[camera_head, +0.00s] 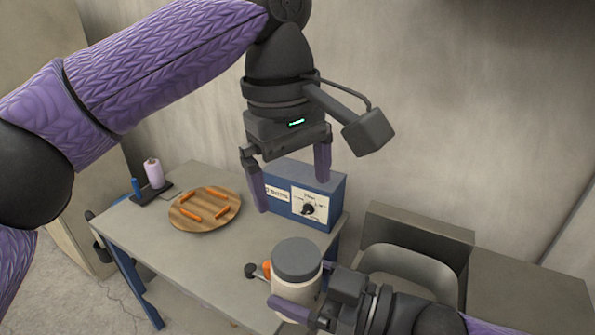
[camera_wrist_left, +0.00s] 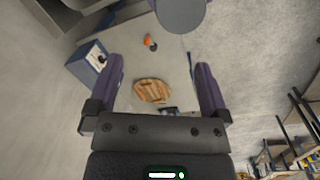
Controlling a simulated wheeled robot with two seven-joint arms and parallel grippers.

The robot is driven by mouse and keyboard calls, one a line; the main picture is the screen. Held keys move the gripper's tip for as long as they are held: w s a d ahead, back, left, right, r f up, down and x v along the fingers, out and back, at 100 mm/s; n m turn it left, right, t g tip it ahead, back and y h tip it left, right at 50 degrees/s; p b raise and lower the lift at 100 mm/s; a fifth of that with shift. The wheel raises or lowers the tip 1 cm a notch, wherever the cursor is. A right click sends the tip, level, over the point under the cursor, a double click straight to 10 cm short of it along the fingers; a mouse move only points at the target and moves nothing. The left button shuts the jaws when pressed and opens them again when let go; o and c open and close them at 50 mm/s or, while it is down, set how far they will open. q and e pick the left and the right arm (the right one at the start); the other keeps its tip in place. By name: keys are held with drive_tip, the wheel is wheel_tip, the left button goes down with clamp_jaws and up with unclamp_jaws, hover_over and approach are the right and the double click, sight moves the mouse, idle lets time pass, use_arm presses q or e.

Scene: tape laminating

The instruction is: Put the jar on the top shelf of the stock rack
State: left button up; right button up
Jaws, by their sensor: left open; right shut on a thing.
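The jar (camera_head: 294,290) is white with a grey lid and stands upright in my right gripper (camera_head: 302,304), whose fingers are closed around its body. The grey lid also shows at the top edge of the left wrist view (camera_wrist_left: 181,13). My left gripper (camera_head: 292,195) is open and empty, above and behind the jar, in front of the blue box. Its two fingers frame the left wrist view (camera_wrist_left: 160,75). Rack-like shelving (camera_wrist_left: 285,153), possibly the stock rack, shows partly at the lower right of the left wrist view; its top shelf cannot be made out.
A blue box with a dial (camera_head: 309,203) stands at the table's back. A round wooden board (camera_head: 205,211) with several orange sticks lies on the table (camera_head: 225,265). A purple spool (camera_head: 154,173) stands at the back left. A grey chair (camera_head: 410,262) is at the right.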

sight(296, 253)
use_arm(q)
drive_tip(key=shift+n+y, duration=0.5)
drive_tip(key=s+f, duration=0.1)
drive_tip(key=f, duration=0.2)
drive_tip(key=s+f, duration=0.1)
drive_tip(key=f, duration=0.2)
drive_tip(key=s+f, duration=0.1)
drive_tip(key=f, duration=0.3)
drive_tip(key=shift+d, duration=0.15)
drive_tip(key=shift+c, duration=0.3)
